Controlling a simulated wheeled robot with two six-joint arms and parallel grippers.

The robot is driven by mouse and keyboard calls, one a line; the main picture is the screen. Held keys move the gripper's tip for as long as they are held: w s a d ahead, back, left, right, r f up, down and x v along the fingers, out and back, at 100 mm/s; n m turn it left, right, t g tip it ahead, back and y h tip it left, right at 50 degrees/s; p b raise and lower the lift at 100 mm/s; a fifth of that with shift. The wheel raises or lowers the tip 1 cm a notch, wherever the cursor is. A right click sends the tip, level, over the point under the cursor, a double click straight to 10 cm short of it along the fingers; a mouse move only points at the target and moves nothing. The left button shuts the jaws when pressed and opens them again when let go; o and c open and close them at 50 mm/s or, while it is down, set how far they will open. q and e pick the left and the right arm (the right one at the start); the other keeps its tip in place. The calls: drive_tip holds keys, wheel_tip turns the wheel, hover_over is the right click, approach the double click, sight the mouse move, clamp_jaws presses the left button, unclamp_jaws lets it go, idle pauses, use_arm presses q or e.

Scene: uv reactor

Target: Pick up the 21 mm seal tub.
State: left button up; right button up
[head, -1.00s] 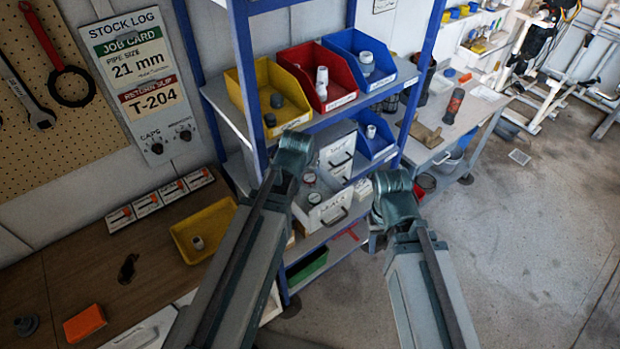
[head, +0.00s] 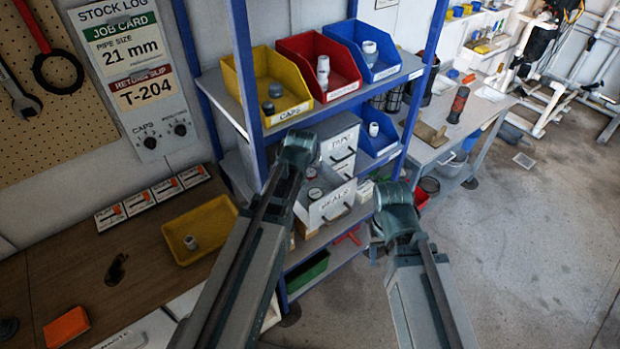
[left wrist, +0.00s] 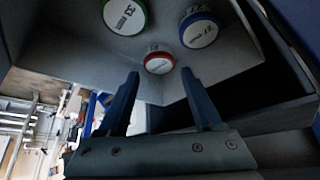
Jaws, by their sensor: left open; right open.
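The open seals drawer (head: 331,207) juts from the shelf rack with small lidded tubs inside. In the left wrist view it holds a green-rimmed tub (left wrist: 124,15), a blue-rimmed tub (left wrist: 199,29) and a smaller red-rimmed tub (left wrist: 159,62). The red-rimmed tub's number is too small to read surely. My left gripper (left wrist: 161,80) is open, with its fingers pointing toward the red-rimmed tub and nothing between them. In the head view my left gripper (head: 298,150) is over the drawer, its fingertips hidden. My right gripper (head: 396,200) is right of the drawer, fingers hidden.
Above the drawer, a shelf holds yellow (head: 268,88), red (head: 318,66) and blue (head: 364,48) bins. A yellow tray (head: 200,228) lies on the wooden bench at left. The job card (head: 127,45) reads 21 mm. Open floor lies at right.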

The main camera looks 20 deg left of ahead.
sight(310, 172)
use_arm(q)
drive_tip(key=b+x, duration=0.3)
drive_tip(key=x, duration=0.1)
drive_tip(key=shift+w+f, duration=0.15)
drive_tip(key=shift+f, duration=0.1)
drive_tip(key=shift+r, duration=0.1)
drive_tip(key=c, duration=1)
drive_tip(key=shift+r, duration=0.15)
drive_tip(key=shift+r+p, duration=0.65)
drive_tip(key=shift+p, duration=0.1)
drive_tip(key=s+d, duration=0.2)
drive_tip(key=d, duration=0.1)
drive_tip(key=shift+s+f, duration=0.15)
drive_tip(key=shift+s, duration=0.05)
drive_tip(key=shift+s+d+r+p, duration=0.1)
drive_tip(key=shift+d+r+p, duration=0.1)
drive_tip(key=shift+r+p, duration=0.25)
wheel_tip(310, 172, up, 13)
drive_tip(key=p, duration=1.2)
drive_tip(key=shift+p, duration=0.3)
